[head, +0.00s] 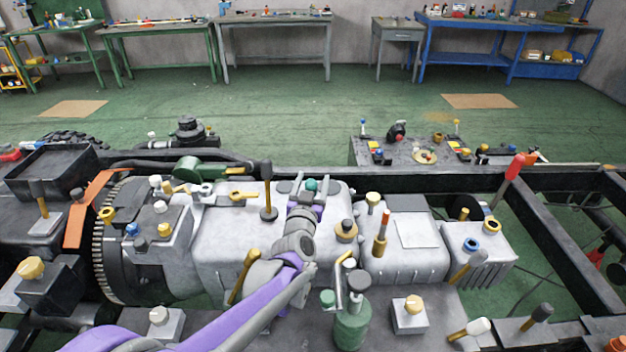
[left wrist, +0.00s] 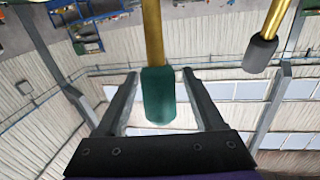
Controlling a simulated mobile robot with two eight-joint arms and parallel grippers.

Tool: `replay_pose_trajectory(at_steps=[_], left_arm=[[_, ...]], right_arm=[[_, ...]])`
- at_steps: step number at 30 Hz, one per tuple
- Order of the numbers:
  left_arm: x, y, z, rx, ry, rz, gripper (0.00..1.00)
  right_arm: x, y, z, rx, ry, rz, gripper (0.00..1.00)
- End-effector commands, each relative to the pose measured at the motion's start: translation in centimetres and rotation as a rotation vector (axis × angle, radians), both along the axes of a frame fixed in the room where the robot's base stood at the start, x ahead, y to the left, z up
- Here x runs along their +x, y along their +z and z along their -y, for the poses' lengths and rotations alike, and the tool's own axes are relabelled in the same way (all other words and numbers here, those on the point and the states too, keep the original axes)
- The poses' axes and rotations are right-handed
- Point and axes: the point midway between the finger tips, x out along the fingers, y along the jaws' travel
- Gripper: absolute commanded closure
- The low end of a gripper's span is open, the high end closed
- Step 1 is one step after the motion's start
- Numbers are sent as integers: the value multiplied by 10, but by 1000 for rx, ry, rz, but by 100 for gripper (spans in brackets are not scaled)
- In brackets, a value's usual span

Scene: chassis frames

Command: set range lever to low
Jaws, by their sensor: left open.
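A lever with a teal grip (head: 311,184) stands on the grey gearbox housing. The same teal grip (left wrist: 158,95) on a brass rod shows in the left wrist view. My left gripper (head: 305,185) is open, with its fingers on either side of the teal grip. In the left wrist view, gaps show between the grip and both fingers (left wrist: 160,85). A lever with a dark grip (head: 266,172) stands just left of my gripper. A dark grey grip on a brass rod (left wrist: 260,53) shows at the upper right of the wrist view. No label shows which one is the range lever.
The chassis frame rail (head: 400,180) runs behind the housing. A red-gripped lever (head: 514,167) rises at the right. Open green floor lies behind the frame.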

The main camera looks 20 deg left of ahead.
Motion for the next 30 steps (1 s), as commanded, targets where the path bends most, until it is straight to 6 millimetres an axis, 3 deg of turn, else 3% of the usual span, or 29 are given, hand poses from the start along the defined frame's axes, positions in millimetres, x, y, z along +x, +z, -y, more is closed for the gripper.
replay_pose_trajectory(at_steps=[11,22,30], left_arm=[[6,0,-1,0,0,0,33],[5,0,0,0,0,0,99],[5,0,0,0,-1,0,100]], right_arm=[[0,0,0,0,0,0,31],[0,0,0,0,0,0,31],[0,0,0,0,0,0,31]])
